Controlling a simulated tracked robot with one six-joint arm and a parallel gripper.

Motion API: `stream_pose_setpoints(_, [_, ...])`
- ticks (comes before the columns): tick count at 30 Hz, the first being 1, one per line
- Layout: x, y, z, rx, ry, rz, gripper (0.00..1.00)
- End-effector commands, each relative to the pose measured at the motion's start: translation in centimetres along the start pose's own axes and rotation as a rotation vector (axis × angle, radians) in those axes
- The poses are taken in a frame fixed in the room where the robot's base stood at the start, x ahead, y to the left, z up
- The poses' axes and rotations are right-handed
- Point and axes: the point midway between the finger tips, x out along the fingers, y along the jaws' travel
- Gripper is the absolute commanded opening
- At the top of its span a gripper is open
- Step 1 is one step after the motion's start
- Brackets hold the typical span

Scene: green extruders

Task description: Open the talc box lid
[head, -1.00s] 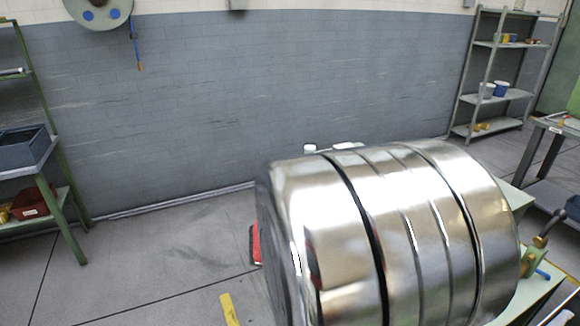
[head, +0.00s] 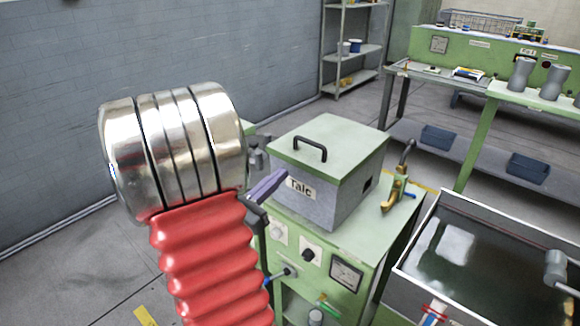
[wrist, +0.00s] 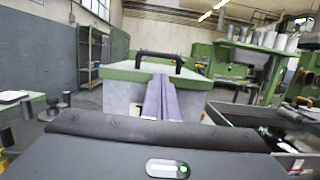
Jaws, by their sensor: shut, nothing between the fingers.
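The talc box (head: 337,203) is a grey box with a "Talc" label, standing on a green machine cabinet. Its green lid (head: 345,145) is shut and carries a black handle (head: 310,147) near its front edge. My gripper (head: 282,176), with purple fingers, is shut and empty. In the head view its fingertips are in front of the box's front left side, below the lid. In the wrist view the fingers (wrist: 160,92) point at the box front, with the handle (wrist: 160,56) above and beyond them. I cannot tell whether they touch the box.
A brass valve (head: 398,190) stands on the cabinet right of the box. A water-filled tank (head: 480,250) is at the lower right. Knobs and a gauge (head: 345,275) are on the cabinet front. A green bench with grey cylinders (head: 520,75) stands behind.

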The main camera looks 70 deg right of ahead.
Motion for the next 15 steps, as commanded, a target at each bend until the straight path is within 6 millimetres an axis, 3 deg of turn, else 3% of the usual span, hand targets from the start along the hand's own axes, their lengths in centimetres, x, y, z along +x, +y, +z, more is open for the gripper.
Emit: stream_pose_setpoints(15, [4.8, -0.1, 0.0, 0.001, 0.0, -0.004, 0.0])
